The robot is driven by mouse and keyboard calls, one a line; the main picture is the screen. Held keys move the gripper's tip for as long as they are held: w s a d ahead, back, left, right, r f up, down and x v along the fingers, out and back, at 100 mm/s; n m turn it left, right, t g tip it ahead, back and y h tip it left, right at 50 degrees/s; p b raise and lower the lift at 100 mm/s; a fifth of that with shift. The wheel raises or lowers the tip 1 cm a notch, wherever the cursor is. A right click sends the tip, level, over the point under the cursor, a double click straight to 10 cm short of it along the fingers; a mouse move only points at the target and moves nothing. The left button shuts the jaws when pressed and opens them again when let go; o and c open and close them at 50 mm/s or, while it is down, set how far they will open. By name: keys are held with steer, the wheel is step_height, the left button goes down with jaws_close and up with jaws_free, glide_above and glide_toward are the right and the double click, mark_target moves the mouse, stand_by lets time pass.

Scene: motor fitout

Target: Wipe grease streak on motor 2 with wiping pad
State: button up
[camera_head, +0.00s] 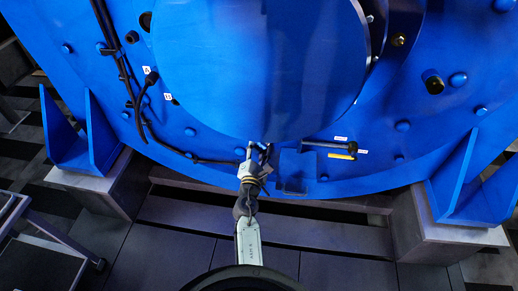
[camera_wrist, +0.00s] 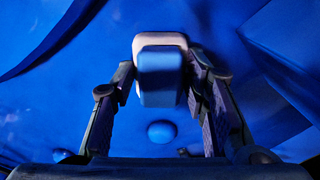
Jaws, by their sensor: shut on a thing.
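The motor (camera_head: 110,45) is a large blue housing with a big round smooth disc (camera_head: 260,70) on its front. My gripper (camera_head: 256,150) is at the lower edge of this disc in the head view. In the wrist view my gripper (camera_wrist: 160,75) is shut on the wiping pad (camera_wrist: 160,78), a small block with a blue body and a pale edge. The blue motor surface fills the background behind the pad; I cannot tell whether they touch. In the head view the pad is not distinguishable. I cannot make out a grease streak in either view.
Black cables (camera_head: 128,85) with white tags run down the motor's left side. A dark rod (camera_head: 328,144) and a yellow strip (camera_head: 342,156) are right of my gripper. Blue feet rest on grey blocks (camera_head: 455,235) at both sides. A metal frame (camera_head: 50,225) stands lower left.

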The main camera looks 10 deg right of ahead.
steer(key=w+a, duration=0.1)
steer(key=a, duration=0.2)
steer(key=w+a+b, duration=0.1)
steer(key=a, duration=0.2)
steer(key=w+a+b, duration=0.1)
steer(key=a, duration=0.2)
steer(key=shift+w+a, duration=0.15)
steer(key=shift+a, duration=0.15)
stand_by(0.5)
steer(key=v, duration=0.6)
stand_by(0.4)
steer(key=shift+d, duration=0.1)
steer(key=v, duration=0.3)
stand_by(0.3)
steer(key=shift+r, duration=0.15)
